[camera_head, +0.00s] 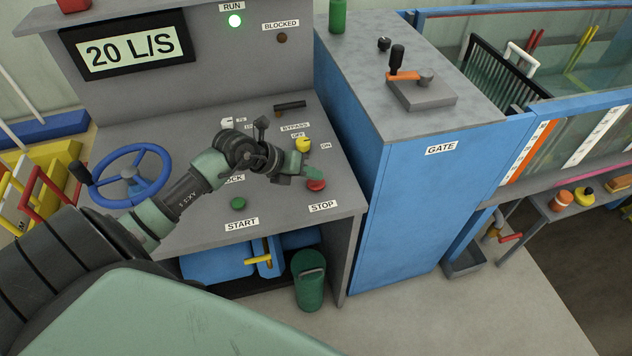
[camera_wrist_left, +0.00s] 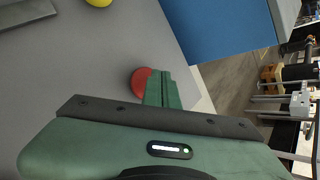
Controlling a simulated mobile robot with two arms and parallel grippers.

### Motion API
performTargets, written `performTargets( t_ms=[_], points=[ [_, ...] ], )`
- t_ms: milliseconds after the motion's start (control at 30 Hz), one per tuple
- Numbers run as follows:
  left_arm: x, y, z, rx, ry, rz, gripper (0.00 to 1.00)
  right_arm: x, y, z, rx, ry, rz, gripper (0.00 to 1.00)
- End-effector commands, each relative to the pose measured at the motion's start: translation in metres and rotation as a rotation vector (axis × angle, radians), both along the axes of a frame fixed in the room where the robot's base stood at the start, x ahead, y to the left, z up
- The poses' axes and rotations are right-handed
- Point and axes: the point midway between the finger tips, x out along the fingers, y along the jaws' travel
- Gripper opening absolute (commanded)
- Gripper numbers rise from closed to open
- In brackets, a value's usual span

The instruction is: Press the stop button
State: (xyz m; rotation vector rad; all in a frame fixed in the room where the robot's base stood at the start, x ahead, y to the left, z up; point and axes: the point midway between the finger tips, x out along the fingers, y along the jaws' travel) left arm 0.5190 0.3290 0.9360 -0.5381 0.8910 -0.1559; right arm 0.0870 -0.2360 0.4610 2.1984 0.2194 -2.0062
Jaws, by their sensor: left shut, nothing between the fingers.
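The red stop button (camera_head: 317,186) is on the sloping grey console, just above the STOP label (camera_head: 323,206). My left gripper (camera_head: 314,173) is shut and empty, with its green fingertips right by the button, at its upper side in the head view. In the left wrist view, the red button (camera_wrist_left: 139,82) shows beside the shut green fingers (camera_wrist_left: 161,88), which hide part of it. I cannot tell whether the fingertips touch it. My right gripper is not in view.
The green start button (camera_head: 238,203) is left of the stop button. A yellow bypass knob (camera_head: 303,145) is just above it. A blue handwheel (camera_head: 131,176) is at the console's left. A blue gate cabinet (camera_head: 420,215) stands right.

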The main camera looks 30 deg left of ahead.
Motion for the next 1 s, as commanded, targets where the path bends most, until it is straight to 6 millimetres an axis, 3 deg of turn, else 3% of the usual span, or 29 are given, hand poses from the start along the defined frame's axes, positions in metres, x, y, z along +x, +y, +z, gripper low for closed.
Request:
performTargets(
  t_ms=[1000],
  points=[
    [0.0001,0.0003,-0.0084,0.0,-0.001,0.001,0.0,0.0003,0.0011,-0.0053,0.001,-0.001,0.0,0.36]
  ],
)
